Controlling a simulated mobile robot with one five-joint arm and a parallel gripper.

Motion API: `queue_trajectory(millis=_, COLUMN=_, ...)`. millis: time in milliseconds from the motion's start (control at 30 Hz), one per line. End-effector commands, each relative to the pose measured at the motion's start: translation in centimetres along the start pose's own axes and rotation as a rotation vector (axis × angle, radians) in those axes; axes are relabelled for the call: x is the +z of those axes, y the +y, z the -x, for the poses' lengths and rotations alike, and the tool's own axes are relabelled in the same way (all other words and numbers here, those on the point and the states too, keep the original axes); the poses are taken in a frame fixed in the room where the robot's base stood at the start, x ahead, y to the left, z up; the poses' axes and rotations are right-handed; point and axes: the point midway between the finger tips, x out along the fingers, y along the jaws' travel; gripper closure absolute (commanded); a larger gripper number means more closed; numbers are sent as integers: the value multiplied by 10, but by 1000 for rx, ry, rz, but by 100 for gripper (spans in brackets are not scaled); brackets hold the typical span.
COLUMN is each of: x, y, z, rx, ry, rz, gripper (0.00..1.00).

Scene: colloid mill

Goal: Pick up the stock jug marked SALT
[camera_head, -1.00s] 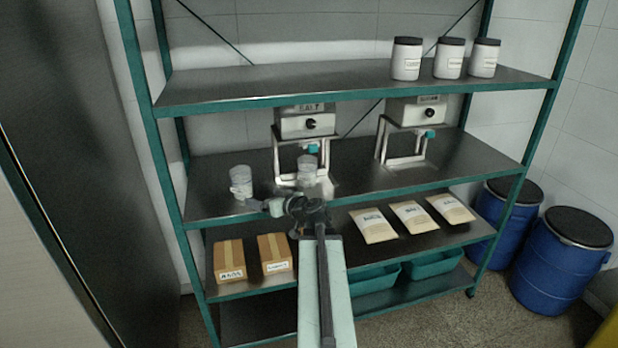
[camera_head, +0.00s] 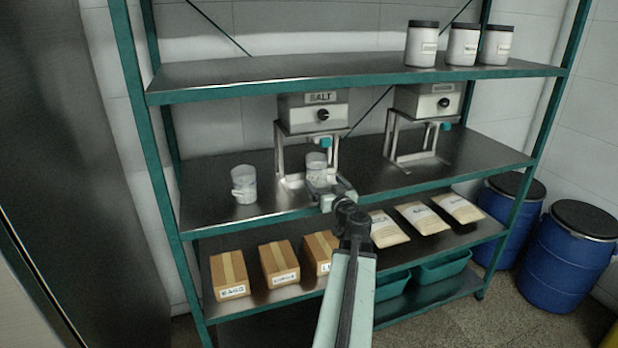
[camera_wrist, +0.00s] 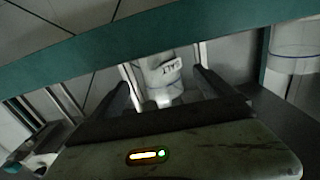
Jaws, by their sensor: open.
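A clear jug (camera_head: 316,167) stands on the middle shelf under the dispenser labelled SALT (camera_head: 320,99). In the wrist view this jug (camera_wrist: 161,78) shows pale and upside down, with a label that appears to read SALT, though the letters are blurred. My gripper (camera_head: 325,190) is open at the shelf's front edge, just in front of the jug. In the wrist view the two dark fingers (camera_wrist: 162,88) stand on either side of the jug's image; whether they reach around it I cannot tell. The jug's lower part is partly hidden by my gripper.
Another clear jug (camera_head: 244,184) stands to the left on the middle shelf (camera_head: 215,215). A second dispenser (camera_head: 428,103) stands to the right, with nothing under it. The stand (camera_head: 280,155) frames the SALT jug. Boxes (camera_head: 279,264) and packets (camera_head: 424,218) lie on the shelf below.

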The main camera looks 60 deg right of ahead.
Motion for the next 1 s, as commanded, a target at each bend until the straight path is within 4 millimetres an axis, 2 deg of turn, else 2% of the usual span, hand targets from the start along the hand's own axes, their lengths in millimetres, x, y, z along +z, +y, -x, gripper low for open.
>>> queue_trajectory(millis=200, x=-1, y=-4, z=-27, rx=-9, ry=-1, rz=0, gripper=8)
queue_trajectory(millis=367, x=-1, y=-5, z=-32, rx=-9, ry=-1, rz=0, gripper=8)
queue_trajectory(millis=633, x=0, y=-1, z=-77, rx=-13, ry=-1, rz=0, gripper=8)
queue_trajectory(millis=867, x=0, y=-2, z=-80, rx=-11, ry=-1, rz=0, gripper=8)
queue_trajectory(millis=900, x=0, y=-3, z=-80, rx=-12, ry=-1, rz=0, gripper=14)
queue_trajectory(millis=1000, x=0, y=-3, z=-80, rx=-12, ry=-1, rz=0, gripper=42)
